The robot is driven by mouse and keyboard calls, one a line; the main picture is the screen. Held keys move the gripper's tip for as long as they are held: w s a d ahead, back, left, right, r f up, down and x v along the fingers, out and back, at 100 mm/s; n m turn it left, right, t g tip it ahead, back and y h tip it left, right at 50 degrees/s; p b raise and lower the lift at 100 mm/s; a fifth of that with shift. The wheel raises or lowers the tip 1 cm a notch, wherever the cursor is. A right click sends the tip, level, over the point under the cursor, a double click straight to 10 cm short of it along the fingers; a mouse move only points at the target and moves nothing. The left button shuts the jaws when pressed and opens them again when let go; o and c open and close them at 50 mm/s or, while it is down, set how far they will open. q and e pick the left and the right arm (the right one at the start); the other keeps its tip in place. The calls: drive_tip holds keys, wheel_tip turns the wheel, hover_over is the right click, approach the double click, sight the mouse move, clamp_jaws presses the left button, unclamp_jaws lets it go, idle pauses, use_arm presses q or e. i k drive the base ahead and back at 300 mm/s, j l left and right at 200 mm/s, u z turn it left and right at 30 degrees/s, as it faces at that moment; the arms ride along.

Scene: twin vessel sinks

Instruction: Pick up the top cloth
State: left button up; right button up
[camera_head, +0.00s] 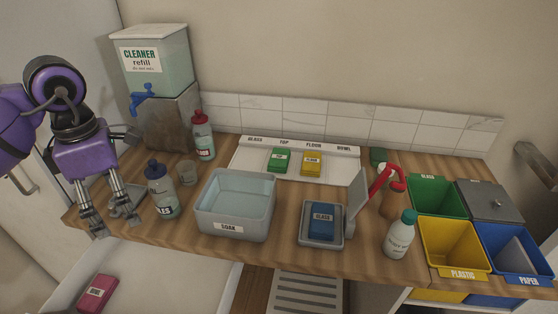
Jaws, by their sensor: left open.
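The green top cloth (279,159) lies folded on the white rack (345,172) at the back of the counter, below the label TOP. A yellow cloth (311,163) lies just right of it under the label FLOOR. My left gripper (116,214) is open and empty, pointing down over the counter's left end, well to the left of the green cloth and apart from it. My right gripper is not in view.
A soak basin (236,227), a grey tray with a blue cloth (322,220), and bottles (161,190) (203,136) stand on the counter. A cleaner tank (153,60) is at left, coloured bins (453,246) at right.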

sight(278, 162)
drive_tip(key=i+l+z, duration=0.15)
drive_tip(key=i+z, duration=0.65)
